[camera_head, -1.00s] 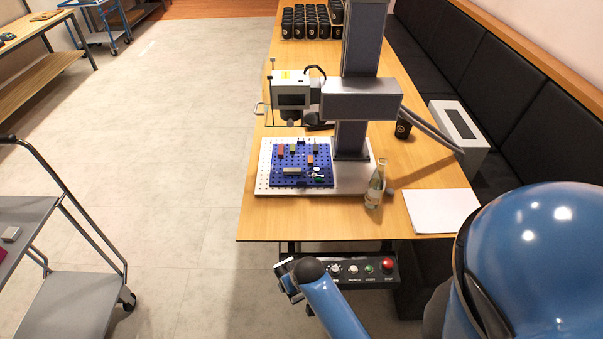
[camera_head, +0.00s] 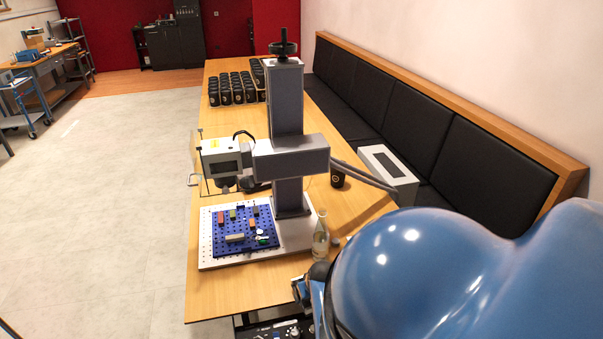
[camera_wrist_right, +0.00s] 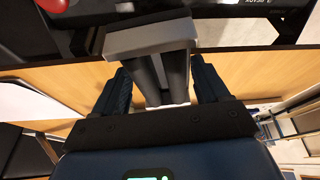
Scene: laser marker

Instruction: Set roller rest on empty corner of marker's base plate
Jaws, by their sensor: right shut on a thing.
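The laser marker (camera_head: 288,160), a grey column with a horizontal arm and a pale head (camera_head: 222,163), stands on the table in the head view. Its pale perforated base plate (camera_head: 206,247) carries a blue perforated plate (camera_head: 219,226) with several small coloured blocks. My right gripper (camera_wrist_right: 160,80) is shut on the roller rest (camera_wrist_right: 150,38), a light grey bar with dark parallel rollers between the fingers in the right wrist view. In the head view this gripper (camera_head: 304,291) is at the table's near edge, in front of the base plate, mostly hidden by my blue arm. My left gripper is out of view.
A clear glass bottle (camera_head: 320,240) stands at the base plate's right front. A dark cup (camera_head: 338,177) and a grey box (camera_head: 388,174) are behind it. Several black cups (camera_head: 235,90) fill the far table end. A control panel (camera_head: 275,328) hangs below the near edge.

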